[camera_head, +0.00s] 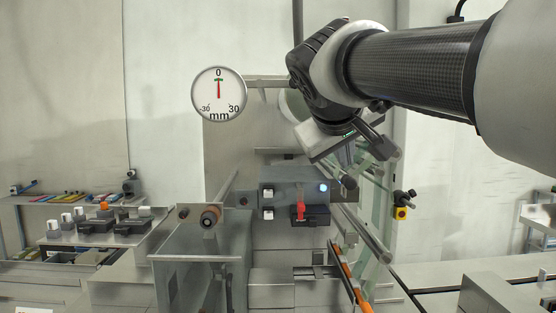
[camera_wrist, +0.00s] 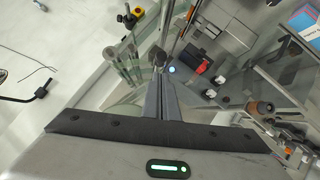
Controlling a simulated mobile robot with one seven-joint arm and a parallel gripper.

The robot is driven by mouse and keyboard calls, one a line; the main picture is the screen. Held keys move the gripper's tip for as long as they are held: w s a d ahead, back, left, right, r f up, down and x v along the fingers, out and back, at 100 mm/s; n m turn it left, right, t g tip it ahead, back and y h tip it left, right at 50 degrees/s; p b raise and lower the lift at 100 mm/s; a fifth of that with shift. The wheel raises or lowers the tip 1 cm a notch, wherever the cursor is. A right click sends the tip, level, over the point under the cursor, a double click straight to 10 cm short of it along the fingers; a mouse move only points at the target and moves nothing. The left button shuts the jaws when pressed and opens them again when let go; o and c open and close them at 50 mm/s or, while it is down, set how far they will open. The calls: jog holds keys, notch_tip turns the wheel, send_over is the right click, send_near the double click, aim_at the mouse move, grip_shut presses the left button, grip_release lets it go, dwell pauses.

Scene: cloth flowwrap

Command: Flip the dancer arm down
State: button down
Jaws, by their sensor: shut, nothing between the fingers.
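My gripper (camera_head: 348,182) hangs from the arm at the upper right, in front of the machine's right side. Its two fingers are together and hold nothing; they also show in the wrist view (camera_wrist: 160,68). The fingertips appear near the grey control box (camera_head: 283,190) with a lit blue button (camera_head: 323,187), which is close to the tips in the wrist view (camera_wrist: 171,69). Slanted bars and rollers (camera_head: 370,240) run below and right of the gripper. I cannot tell for sure which part is the dancer arm. The arm and gripper hide part of the frame.
A round mm gauge (camera_head: 218,94) reads about zero. A red switch (camera_head: 299,211) sits on the control box. A yellow emergency stop (camera_head: 401,207) is at the right. A side table (camera_head: 20,240) stands left.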

jog(key=s+f+m+g+y, duration=0.1)
jog(key=s+f+g+y, duration=0.1)
jog(key=s+f, duration=0.9)
jog(key=s+f+m+g+y+p, duration=0.1)
jog(key=s+f+m+g+y, duration=0.1)
jog(key=s+f, duration=0.9)
notch_tip(320, 180, down, 5)
jog(key=shift+s+a+f+g+p, duration=0.15)
jog(key=shift+s+g+p, duration=0.2)
jog(key=shift+g, duration=0.35)
